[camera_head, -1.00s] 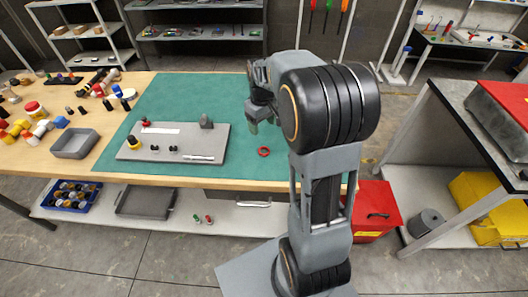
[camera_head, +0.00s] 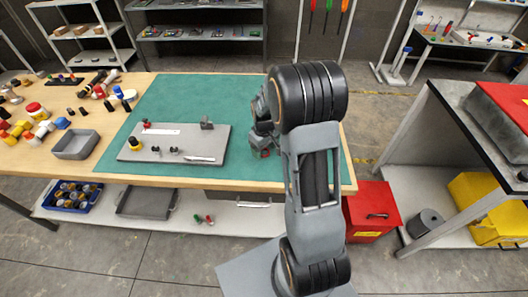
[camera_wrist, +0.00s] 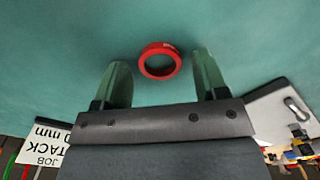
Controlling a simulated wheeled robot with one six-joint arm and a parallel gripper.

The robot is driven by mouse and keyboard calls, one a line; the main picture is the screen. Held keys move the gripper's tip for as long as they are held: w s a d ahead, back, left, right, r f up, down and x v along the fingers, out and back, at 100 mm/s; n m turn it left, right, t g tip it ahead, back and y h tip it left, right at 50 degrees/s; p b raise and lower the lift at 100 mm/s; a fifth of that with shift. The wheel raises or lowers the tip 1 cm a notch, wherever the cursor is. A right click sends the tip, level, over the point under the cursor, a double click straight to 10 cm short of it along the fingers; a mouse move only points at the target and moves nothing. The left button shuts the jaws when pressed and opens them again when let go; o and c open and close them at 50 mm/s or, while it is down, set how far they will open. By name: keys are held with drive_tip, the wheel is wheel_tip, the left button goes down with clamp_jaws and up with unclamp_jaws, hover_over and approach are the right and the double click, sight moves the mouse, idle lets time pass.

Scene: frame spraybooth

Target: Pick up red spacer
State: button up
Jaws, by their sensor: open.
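The red spacer (camera_wrist: 160,61) is a red ring lying on the green mat (camera_wrist: 60,60). In the wrist view it lies just ahead of the gap between my two fingers. My gripper (camera_wrist: 163,68) is open, with one greenish finger on each side of the ring and nothing between them touching it that I can see. In the head view my gripper (camera_head: 262,150) is low over the mat, and a bit of the red spacer (camera_head: 265,154) shows beside it; the rest is hidden by my arm.
A grey plate (camera_head: 205,143) with small parts lies to the left of my gripper on the mat. A grey bin (camera_head: 74,144) and several loose coloured parts are farther left on the bench. The mat behind my gripper looks clear.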

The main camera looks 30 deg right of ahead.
drive_tip(key=shift+f, duration=0.2)
drive_tip(key=shift+c, duration=0.3)
drive_tip(key=c, duration=0.9)
drive_tip(key=shift+r, duration=0.15)
